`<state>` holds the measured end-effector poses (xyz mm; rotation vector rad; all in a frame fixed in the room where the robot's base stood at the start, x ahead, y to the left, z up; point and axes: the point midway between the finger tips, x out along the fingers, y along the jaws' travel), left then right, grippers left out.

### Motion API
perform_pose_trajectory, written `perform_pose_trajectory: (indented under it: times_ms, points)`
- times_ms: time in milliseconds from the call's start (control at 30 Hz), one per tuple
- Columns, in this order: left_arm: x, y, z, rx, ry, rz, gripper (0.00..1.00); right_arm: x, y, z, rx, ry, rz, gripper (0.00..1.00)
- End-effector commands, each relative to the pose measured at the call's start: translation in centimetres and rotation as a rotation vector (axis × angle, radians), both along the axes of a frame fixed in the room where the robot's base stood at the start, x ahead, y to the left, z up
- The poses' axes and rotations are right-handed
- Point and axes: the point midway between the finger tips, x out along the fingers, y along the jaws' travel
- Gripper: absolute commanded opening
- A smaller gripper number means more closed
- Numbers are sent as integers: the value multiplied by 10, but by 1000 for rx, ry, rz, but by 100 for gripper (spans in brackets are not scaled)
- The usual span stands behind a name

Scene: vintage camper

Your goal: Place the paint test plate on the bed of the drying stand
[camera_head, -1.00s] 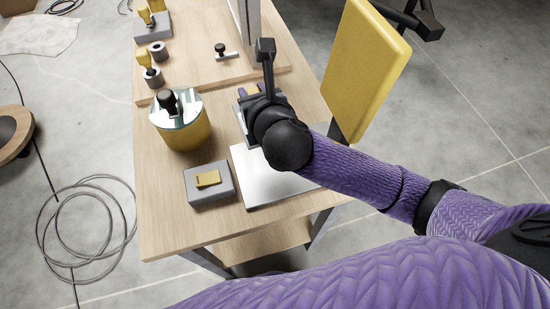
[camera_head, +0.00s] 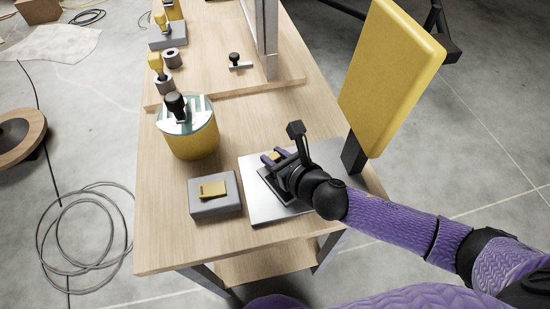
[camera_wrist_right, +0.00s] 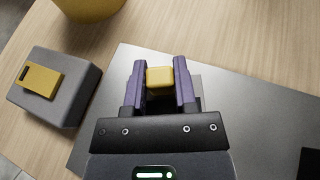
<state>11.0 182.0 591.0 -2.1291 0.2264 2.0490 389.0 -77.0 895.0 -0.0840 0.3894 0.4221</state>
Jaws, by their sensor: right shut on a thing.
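My right gripper (camera_head: 272,158) is shut on a small yellow block (camera_wrist_right: 159,77), which sits between its two purple fingers in the right wrist view. The block looks like the grip of the paint test plate; a dark grey flat part shows just below the fingers, mostly hidden by the gripper. The gripper is over a flat silver plate (camera_head: 252,208), which looks like the bed of the drying stand, with a tall yellow panel (camera_head: 390,80) at its right. I cannot tell whether the held thing touches the bed. My left gripper is not in view.
A grey box with a yellow piece on top (camera_head: 215,207) stands just left of the silver plate. A yellow can with a glass lid (camera_head: 192,140) is behind it. A raised board (camera_head: 215,85) with several small tools fills the back of the wooden table.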

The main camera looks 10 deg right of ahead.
Motion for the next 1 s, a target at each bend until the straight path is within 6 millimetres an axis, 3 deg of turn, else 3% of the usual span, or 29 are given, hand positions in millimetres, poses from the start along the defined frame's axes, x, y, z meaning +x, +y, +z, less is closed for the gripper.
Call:
perform_pose_trajectory:
  times_ms: [167,200,367,700,867,1000]
  points:
    - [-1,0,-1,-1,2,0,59,0,0,-2,0,-1,0,0]
    - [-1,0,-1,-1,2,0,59,0,0,-2,-1,-1,-1,39]
    - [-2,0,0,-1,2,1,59,0,0,-2,-1,-1,-1,70]
    - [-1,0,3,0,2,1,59,-1,-1,4,0,-1,-1,70]
    - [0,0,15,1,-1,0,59,-29,-13,18,-2,1,2,70]
    - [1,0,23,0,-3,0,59,-63,-29,32,-2,3,0,70]
